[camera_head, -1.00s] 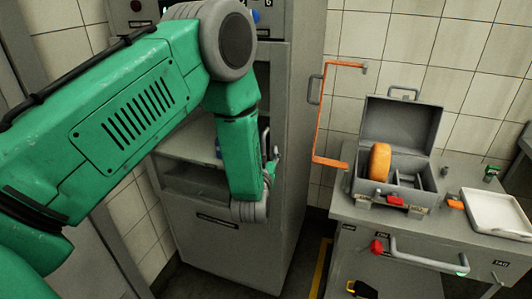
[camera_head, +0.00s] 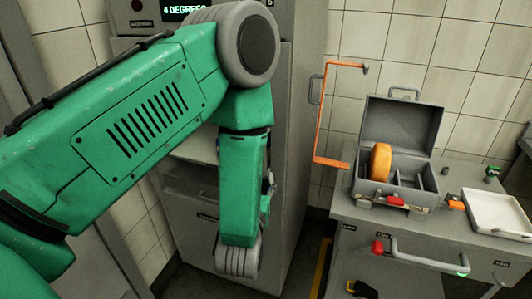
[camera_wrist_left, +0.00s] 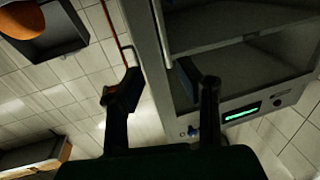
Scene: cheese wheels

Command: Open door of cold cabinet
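The cold cabinet (camera_head: 300,130) is a tall grey unit behind my left arm in the head view, with a lit display (camera_head: 184,10) reading 4 degrees. In the left wrist view, its shelved interior (camera_wrist_left: 245,65) shows, tilted, beside the lit display (camera_wrist_left: 242,113); I cannot tell whether glass covers it. A pale vertical bar, apparently the door handle (camera_wrist_left: 160,30), ends near the gap between my fingers. My left gripper (camera_wrist_left: 160,78) is open, one finger on each side of the bar's line; contact is unclear. In the head view my arm mostly hides it. My right gripper is not in view.
A grey counter (camera_head: 350,212) stands at the right with an open grey case (camera_head: 400,135) holding an orange cheese wheel (camera_head: 381,161), and a white tray (camera_head: 497,212). A narrow floor gap separates cabinet and counter.

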